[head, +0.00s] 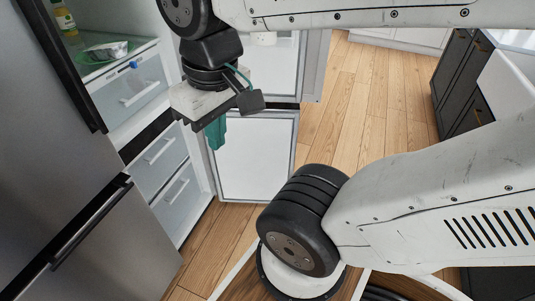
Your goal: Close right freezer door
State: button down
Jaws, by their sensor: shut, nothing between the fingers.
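The right freezer door (257,160) stands wide open in the middle of the head view, its pale inner panel facing me. It swings out from the right side of the lower freezer compartment, whose white drawers (168,155) are visible. My gripper (216,133) hangs in front of the opening, over the door's upper left part in the picture. Its teal fingertips are together and hold nothing. I cannot tell whether they touch the door. My arm hides part of the area above.
The upper right fridge door (312,65) is also open, above the freezer door. Steel left doors (60,130) are shut. Shelves hold a bottle (64,18) and a packet (104,51). Wood floor (350,110) is clear to the right, up to dark cabinets (462,80).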

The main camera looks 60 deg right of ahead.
aim_at(256, 158)
jog(key=z, duration=2.5)
jog(key=i, duration=3.75)
jog(key=u, duration=2.15)
jog(key=i, duration=1.05)
jog(key=u, duration=2.5)
